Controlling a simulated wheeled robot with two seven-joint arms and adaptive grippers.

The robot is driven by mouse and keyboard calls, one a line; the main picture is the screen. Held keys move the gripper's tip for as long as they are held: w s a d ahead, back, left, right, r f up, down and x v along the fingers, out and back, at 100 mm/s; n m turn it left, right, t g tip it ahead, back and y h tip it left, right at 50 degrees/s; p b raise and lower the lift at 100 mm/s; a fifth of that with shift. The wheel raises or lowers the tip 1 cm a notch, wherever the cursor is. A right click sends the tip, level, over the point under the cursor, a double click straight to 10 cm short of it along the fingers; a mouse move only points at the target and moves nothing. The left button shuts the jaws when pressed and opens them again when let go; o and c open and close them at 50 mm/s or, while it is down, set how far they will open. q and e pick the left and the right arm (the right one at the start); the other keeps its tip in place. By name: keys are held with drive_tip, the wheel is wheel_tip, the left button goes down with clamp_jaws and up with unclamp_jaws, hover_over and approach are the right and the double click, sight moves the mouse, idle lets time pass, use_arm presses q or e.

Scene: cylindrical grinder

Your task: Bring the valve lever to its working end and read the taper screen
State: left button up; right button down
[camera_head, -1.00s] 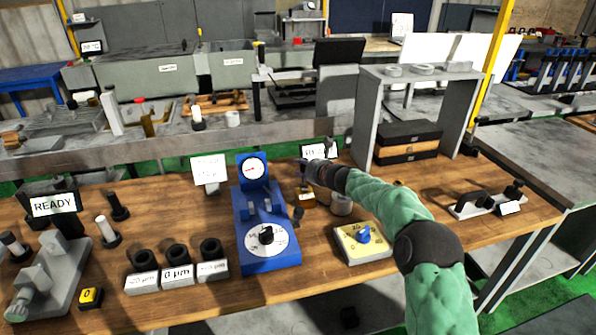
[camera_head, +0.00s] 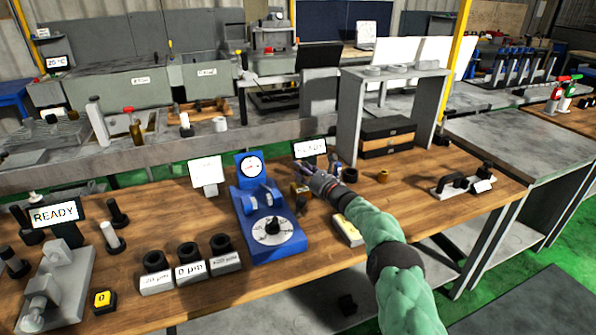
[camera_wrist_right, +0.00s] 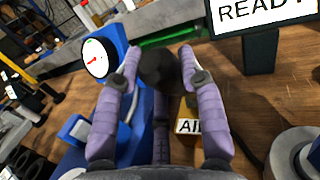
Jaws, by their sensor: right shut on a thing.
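My right gripper (camera_head: 308,174) reaches over the bench beside the blue gauge stand (camera_head: 268,235). In the right wrist view its purple fingers (camera_wrist_right: 160,70) are shut around a dark round knob (camera_wrist_right: 158,72), which seems to be the valve lever's end. A brass valve body with an "AIR" label (camera_wrist_right: 188,127) sits just below it; the lever's shaft is mostly hidden. A small screen (camera_head: 310,147) stands behind the gripper; in the wrist view the screen (camera_wrist_right: 262,18) reads "READY". My left gripper is not in view.
Labelled ring gauges (camera_head: 188,262) stand left of the blue stand. Another "READY" display (camera_head: 54,214) is at far left. A grey frame (camera_head: 430,110) stands at the back right.

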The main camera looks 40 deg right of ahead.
drive_tip(key=shift+f, duration=0.1)
idle(0.3)
drive_tip(key=c, duration=0.7)
unclamp_jaws()
drive_tip(key=shift+s, duration=0.1)
drive_tip(key=s, duration=1.2)
drive_tip(key=shift+d+f, duration=0.3)
drive_tip(key=shift+f, duration=0.05)
